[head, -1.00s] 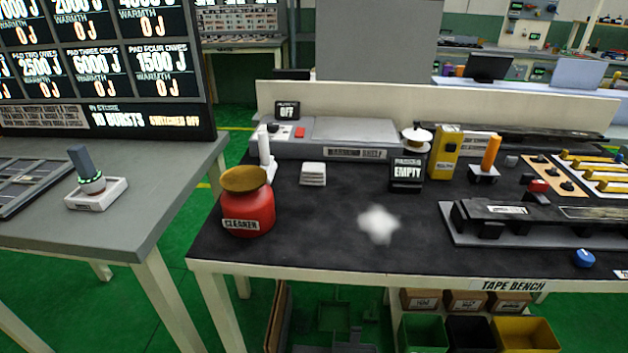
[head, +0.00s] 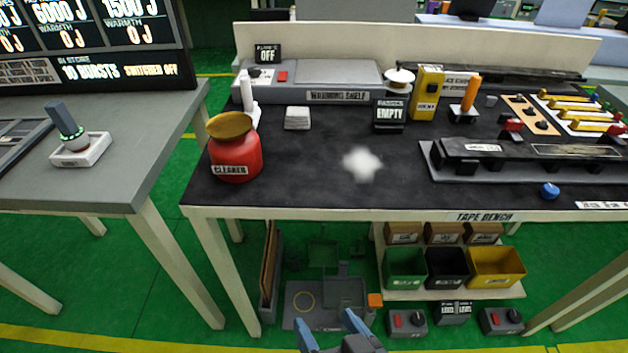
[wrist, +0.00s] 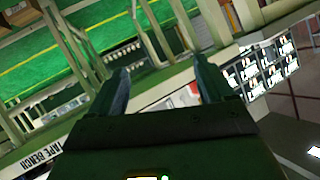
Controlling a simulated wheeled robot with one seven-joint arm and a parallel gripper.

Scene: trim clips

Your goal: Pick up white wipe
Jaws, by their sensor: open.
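A small stack of flat white pads (head: 297,118), which look like the white wipes, lies on the black top of the tape bench (head: 300,190), left of centre toward the back. A blurred white patch (head: 362,165) shows on the bench top in front of it; I cannot tell what it is. My gripper (head: 330,330) is at the bottom of the head view, in front of the bench and well apart from the stack. Its two blue-grey fingers are open and empty. In the wrist view my gripper (wrist: 160,72) shows nothing between its fingers.
A red cleaner pot (head: 235,158) and a white upright post (head: 249,100) stand left of the stack. A warming shelf (head: 340,73) lies behind it, and a black EMPTY box (head: 389,116) stands to its right. The bench's front edge lies between my gripper and the stack.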

